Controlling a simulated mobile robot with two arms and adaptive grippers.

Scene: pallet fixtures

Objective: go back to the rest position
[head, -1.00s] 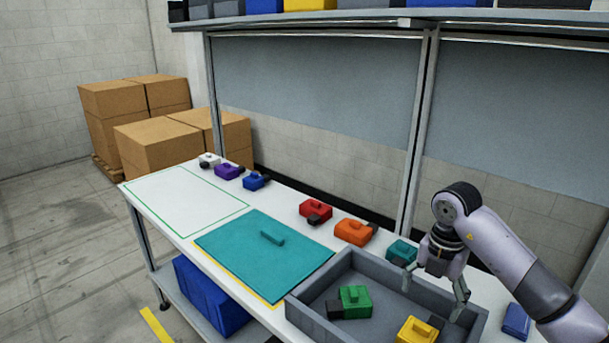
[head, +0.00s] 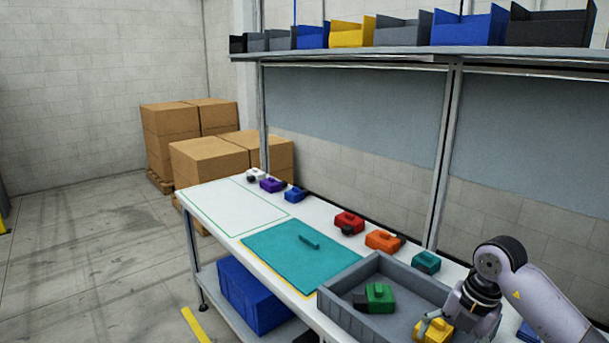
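My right gripper (head: 458,330) reaches in from the right, low at the picture's bottom edge, over the right part of the grey tray (head: 338,315). Its fingers look spread; one shows by the yellow block (head: 433,334), the other is partly cut off. The yellow block lies in the tray, partly hidden by the gripper. I cannot tell whether they touch. A green block (head: 380,293) with a dark end lies in the tray to the left. My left gripper is not in view.
A teal plate (head: 290,262) with a raised handle lies on the white table. Red (head: 349,222), orange (head: 383,240) and teal (head: 426,262) blocks line the back edge; blue, purple and white ones stand farther left. A green-outlined area (head: 232,206) is empty. A shelf (head: 420,60) with bins hangs above.

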